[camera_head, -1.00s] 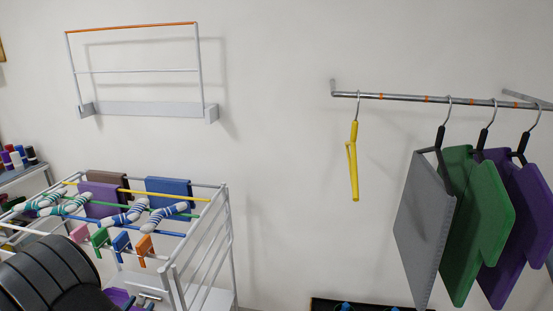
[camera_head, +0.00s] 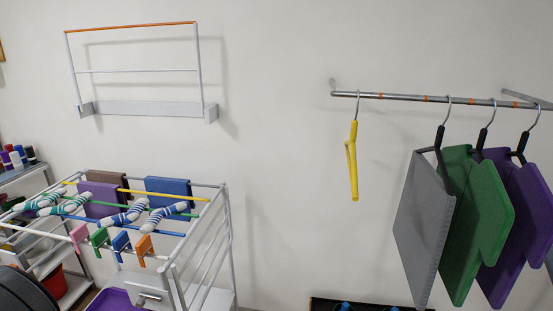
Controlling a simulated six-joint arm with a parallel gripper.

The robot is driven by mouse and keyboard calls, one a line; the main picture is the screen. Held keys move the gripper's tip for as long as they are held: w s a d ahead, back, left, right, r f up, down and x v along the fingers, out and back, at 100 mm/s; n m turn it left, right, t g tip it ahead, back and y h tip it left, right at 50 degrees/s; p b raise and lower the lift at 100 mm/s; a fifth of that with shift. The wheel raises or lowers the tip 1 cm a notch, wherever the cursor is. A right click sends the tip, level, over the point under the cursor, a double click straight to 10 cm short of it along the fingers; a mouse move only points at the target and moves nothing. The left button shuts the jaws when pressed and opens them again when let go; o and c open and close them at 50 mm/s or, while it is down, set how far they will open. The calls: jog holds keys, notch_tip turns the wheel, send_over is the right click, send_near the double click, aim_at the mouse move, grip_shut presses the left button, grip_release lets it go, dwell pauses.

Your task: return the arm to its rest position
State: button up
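My arm shows only as a dark, ribbed, rounded part at the lower left corner of the head view, cut off by the frame edge. My gripper is not clearly visible in this view. Its fingers, and whether it holds anything, cannot be seen. No part of my arm touches the drying rack (camera_head: 228,235) as far as the view shows.
Socks (camera_head: 125,214) and cloths (camera_head: 168,186) hang on the rack, with colored clips (camera_head: 144,246) in front. A purple tray (camera_head: 112,300) and red bin (camera_head: 53,282) sit low left. A wall rail (camera_head: 400,97) carries a yellow hanger (camera_head: 353,165) and garments (camera_head: 425,230).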

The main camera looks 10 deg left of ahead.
send_near(140, 306)
jog(key=w, duration=0.9)
jog(key=s+a, duration=0.2)
jog(key=s, duration=1.6)
jog(key=w+d+r+m+g+h, duration=0.1)
jog(key=w+r+m, duration=0.3)
jog(key=w+m, duration=0.5)
jog(key=w+d+r+m+g, duration=0.2)
jog(key=w+r+m+g, duration=0.2)
jog(key=w+m, duration=0.6)
jog(key=shift+r+h, duration=0.4)
jog(key=shift+r, duration=0.05)
jog(key=shift+d, duration=0.1)
